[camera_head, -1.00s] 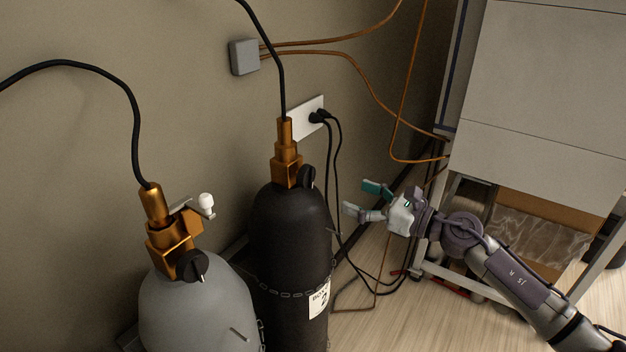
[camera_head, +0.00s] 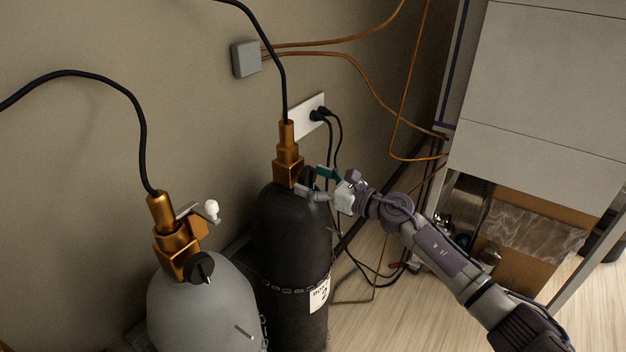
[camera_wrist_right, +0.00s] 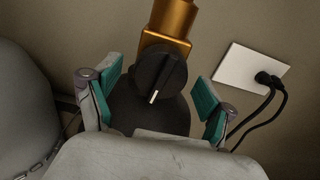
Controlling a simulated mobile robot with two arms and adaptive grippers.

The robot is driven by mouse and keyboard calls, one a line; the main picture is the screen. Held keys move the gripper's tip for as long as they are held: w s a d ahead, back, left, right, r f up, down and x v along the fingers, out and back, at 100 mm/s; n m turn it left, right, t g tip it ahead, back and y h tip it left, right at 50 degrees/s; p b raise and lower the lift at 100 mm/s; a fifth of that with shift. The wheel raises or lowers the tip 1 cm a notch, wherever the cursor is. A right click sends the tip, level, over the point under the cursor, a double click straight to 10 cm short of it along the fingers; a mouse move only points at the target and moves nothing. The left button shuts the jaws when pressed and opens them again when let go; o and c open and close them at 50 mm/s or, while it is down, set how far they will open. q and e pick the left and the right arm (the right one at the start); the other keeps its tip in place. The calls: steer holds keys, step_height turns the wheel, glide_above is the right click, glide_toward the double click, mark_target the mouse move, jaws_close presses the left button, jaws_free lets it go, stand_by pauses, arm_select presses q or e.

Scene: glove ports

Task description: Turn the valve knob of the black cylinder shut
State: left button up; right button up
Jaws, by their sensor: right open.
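The black cylinder (camera_head: 290,230) stands upright by the wall, with a brass valve (camera_head: 288,160) on top and a hose rising from it. Its black valve knob (camera_head: 308,178) is partly hidden by my right gripper (camera_head: 314,183) in the head view. In the right wrist view the round knob (camera_wrist_right: 157,74) shows face-on, with a white mark pointing down. My right gripper (camera_wrist_right: 154,100) is open, with one teal-padded finger on each side of the knob. I see gaps between the pads and the knob, so it is not gripped. My left gripper is not in view.
A grey cylinder (camera_head: 205,310) with its own brass valve and black knob (camera_head: 200,267) stands at the left. A chain (camera_head: 290,286) runs around the black cylinder. A wall socket (camera_head: 304,115) with black cables is behind it. A grey cabinet (camera_head: 545,90) stands at the right.

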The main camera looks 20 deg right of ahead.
steer(key=c, duration=1.2)
steer(key=shift+o, duration=0.2)
